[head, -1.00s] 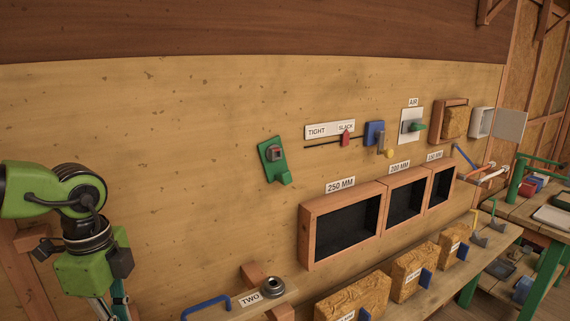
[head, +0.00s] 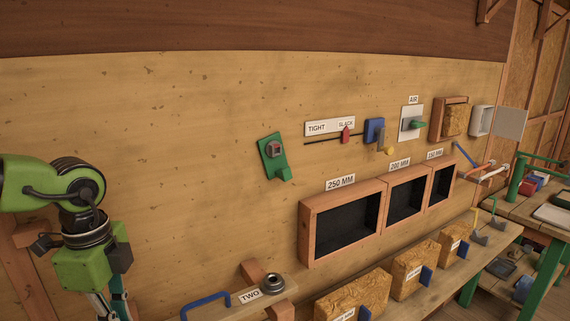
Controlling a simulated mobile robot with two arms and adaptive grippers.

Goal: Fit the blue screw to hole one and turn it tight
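The blue screw is not visible in the head view, and neither is a hole labelled one. A board labelled TWO (head: 249,298) at the bottom carries a dark round metal collar (head: 273,286) and a blue bar handle (head: 206,304). My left arm's green and black wrist (head: 84,262) hangs at the lower left, pointing down. My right arm and gripper are not in view.
Three dark wall boxes, including the 250 MM box (head: 346,229), project from the wall. Insulation blocks (head: 354,296) stand on a shelf below. A green bracket (head: 274,157) and a TIGHT/SLACK slider (head: 346,135) are on the wall. A workbench (head: 545,205) stands at the right.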

